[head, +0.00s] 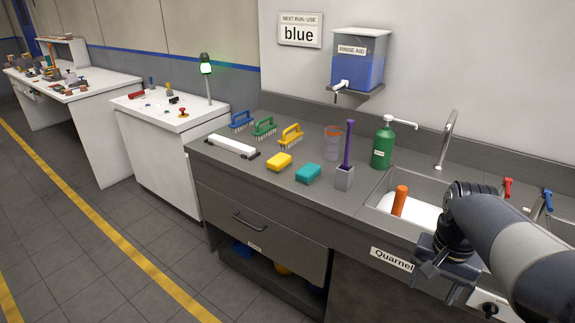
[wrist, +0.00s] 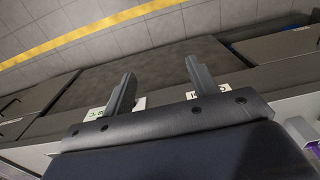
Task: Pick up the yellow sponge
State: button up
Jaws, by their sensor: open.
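The yellow sponge (head: 279,162) lies on the grey counter (head: 240,172), to the left of a teal sponge (head: 308,173). My gripper (head: 440,283) is at the lower right of the head view, in front of the sink edge and well to the right of the yellow sponge. In the wrist view my gripper (wrist: 160,88) has its two fingers spread apart with nothing between them. The wrist view looks down on the cabinet front and floor. The yellow sponge does not show in it.
Blue (head: 242,120), green (head: 264,127) and yellow (head: 291,135) brushes stand behind the sponges. A grey holder (head: 344,178) with a purple-handled tool, a clear cup (head: 333,142) and a green pump bottle (head: 383,147) stand to the right. A white bar (head: 232,146) lies left.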

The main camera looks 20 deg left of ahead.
aim_at(276, 164)
jog(key=i+j, duration=0.35)
jog(key=j, duration=0.15)
jog(key=i+j, duration=0.75)
jog(key=j, duration=0.25)
jog(key=i+j, duration=0.35)
jog(key=j, duration=0.2)
jog(key=i+j, duration=0.35)
jog(key=j, duration=0.15)
